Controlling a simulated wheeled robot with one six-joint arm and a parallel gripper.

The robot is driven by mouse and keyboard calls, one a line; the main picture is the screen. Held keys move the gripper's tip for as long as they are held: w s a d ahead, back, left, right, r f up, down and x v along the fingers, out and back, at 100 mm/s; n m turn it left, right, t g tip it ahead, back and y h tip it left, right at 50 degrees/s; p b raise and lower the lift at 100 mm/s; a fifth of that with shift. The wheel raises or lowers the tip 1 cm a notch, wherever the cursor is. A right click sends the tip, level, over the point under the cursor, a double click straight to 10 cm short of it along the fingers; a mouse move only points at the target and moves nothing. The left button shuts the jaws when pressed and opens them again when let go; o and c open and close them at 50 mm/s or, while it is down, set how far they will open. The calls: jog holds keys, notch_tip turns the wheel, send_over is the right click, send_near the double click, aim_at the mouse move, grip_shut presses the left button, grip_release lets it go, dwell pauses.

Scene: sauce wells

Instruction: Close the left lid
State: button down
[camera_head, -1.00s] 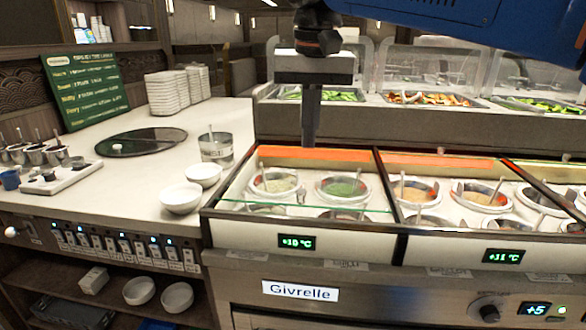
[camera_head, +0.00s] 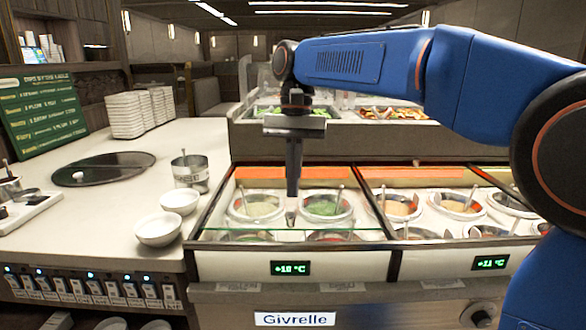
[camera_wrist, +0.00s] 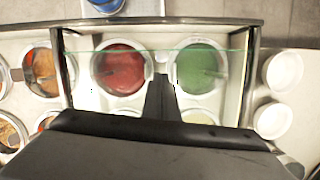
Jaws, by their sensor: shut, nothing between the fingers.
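The left well (camera_head: 213,235) is a white-walled bay with several round sauce cups in it. The left lid (camera_head: 250,230) is clear glass; its greenish straight edge crosses this well from side to side, near the front. The same edge shows in the wrist view (camera_wrist: 140,50), across the red and green sauces. How far the glass reaches is hard to see. My gripper (camera_head: 292,212) is shut and empty, pointing straight down between the two back cups, its tip close behind the glass edge. Contact cannot be told. In the wrist view my gripper (camera_wrist: 160,90) partly hides the back cups.
A similar well with sauce cups (camera_head: 440,210) adjoins on the right. White bowls (camera_head: 160,229) and a metal pot (camera_head: 190,172) stand on the left counter (camera_head: 120,210). A dark round plate (camera_head: 105,168) lies farther back. A salad bar (camera_head: 350,143) rises behind the wells.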

aim_at(293, 215)
jog(key=shift+x, duration=2.2)
jog(key=s, duration=0.5)
jog(key=shift+s+f, duration=0.1)
